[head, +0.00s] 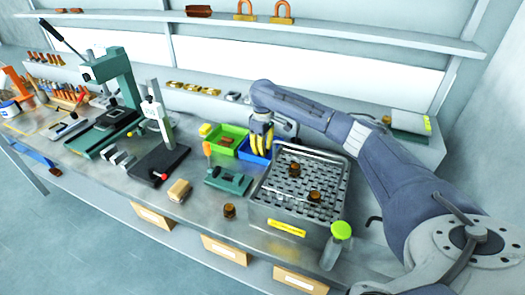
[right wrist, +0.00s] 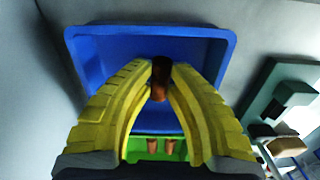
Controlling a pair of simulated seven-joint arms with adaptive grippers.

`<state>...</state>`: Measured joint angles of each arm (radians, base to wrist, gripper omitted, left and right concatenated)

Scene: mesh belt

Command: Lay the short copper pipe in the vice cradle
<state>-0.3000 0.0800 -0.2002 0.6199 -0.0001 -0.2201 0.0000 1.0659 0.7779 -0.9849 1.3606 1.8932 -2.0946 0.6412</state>
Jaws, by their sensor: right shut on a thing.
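My right gripper (head: 260,152) has yellow fingers and reaches down over the blue bin (head: 242,153). In the right wrist view its fingers (right wrist: 161,80) are shut on a short copper pipe (right wrist: 160,72), which sits between the tips in front of the blue bin (right wrist: 150,31). The pipe cannot be made out in the head view. The teal vice with its cradle (head: 226,182) stands on the bench, to the left of and nearer than the blue bin. A teal body (right wrist: 262,108), probably the vice, shows at the right of the wrist view. My left gripper is not in view.
A green bin (head: 214,147) with copper pieces adjoins the blue bin. A raised mesh bed (head: 330,186) carrying brown fittings stands to the right. A wooden block (head: 179,191) and a brown fitting (head: 229,211) lie nearby.

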